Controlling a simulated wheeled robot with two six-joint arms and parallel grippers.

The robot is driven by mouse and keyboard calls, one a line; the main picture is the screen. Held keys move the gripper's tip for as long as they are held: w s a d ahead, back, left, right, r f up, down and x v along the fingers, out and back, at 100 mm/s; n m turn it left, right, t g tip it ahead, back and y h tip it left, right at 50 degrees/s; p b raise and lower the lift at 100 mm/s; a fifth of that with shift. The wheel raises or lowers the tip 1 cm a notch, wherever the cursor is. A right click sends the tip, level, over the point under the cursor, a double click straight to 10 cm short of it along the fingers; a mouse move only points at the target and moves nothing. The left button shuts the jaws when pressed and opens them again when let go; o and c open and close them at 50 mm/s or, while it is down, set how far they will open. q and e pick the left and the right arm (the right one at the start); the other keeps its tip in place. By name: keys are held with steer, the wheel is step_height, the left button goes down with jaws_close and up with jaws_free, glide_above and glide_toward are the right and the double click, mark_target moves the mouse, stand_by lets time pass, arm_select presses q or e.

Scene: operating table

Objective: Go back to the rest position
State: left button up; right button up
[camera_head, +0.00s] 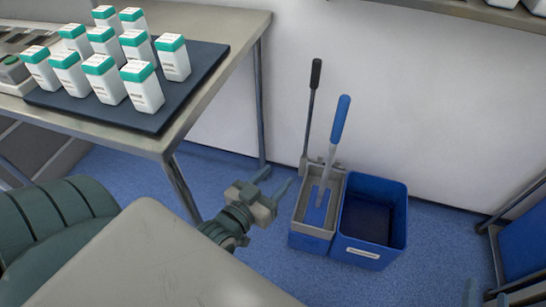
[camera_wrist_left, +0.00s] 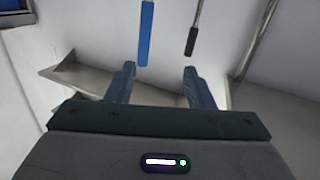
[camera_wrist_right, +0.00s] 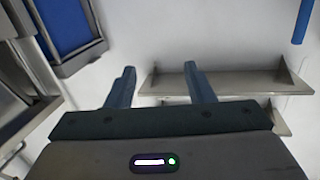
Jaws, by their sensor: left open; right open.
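My left gripper (camera_head: 274,180) hangs beside the table leg, left of the cleaning buckets in the head view. It is open and empty; its two fingers (camera_wrist_left: 160,68) stand apart in the left wrist view with nothing between them. My right gripper (camera_wrist_right: 160,67) shows in the right wrist view, also open and empty, with bare wall and shelves beyond.
A steel table (camera_head: 160,145) holds a dark tray (camera_head: 205,88) with several white, green-capped bottles (camera_head: 142,86). Blue buckets (camera_head: 375,215) stand on the floor. A blue handle (camera_head: 340,120) and a black-gripped handle (camera_head: 315,75) rise there. A wall shelf (camera_wrist_right: 215,80) shows in the right wrist view.

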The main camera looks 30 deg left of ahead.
arm_select(q)
steer(key=shift+s+r, duration=0.3)
steer(key=shift+s, duration=0.35)
steer(key=s+a+f+g+y+p, duration=0.15)
steer(key=f+g+p, duration=0.35)
steer(key=f, duration=0.6)
steer(key=s+a+f+g+h+p, duration=0.1)
steer(key=a+f+g+p, duration=0.15)
steer(key=f+p, duration=0.7)
arm_select(e)
steer(key=s+d+f+g+h+b, duration=0.2)
steer(key=f+g, duration=0.6)
steer(key=f, duration=1.5)
arm_select(q)
steer(key=s+a+f+g+y+p, duration=0.1)
steer(key=s+a+f+g+p, duration=0.2)
steer(key=s+f+g+p, duration=0.5)
steer(key=s+f, duration=0.9)
steer(key=s, duration=0.2)
steer(key=shift+s+p, duration=0.3)
steer(key=shift+s, duration=0.1)
arm_select(e)
steer(key=s+d+f+g, duration=0.2)
steer(key=s+f+g, duration=0.1)
steer(key=s+f, duration=0.4)
steer(key=s+d+f+g, duration=0.3)
steer(key=s+f, duration=0.4)
steer(key=s, duration=0.6)
steer(key=shift+f+g, duration=0.2)
steer(key=shift+g, duration=0.5)
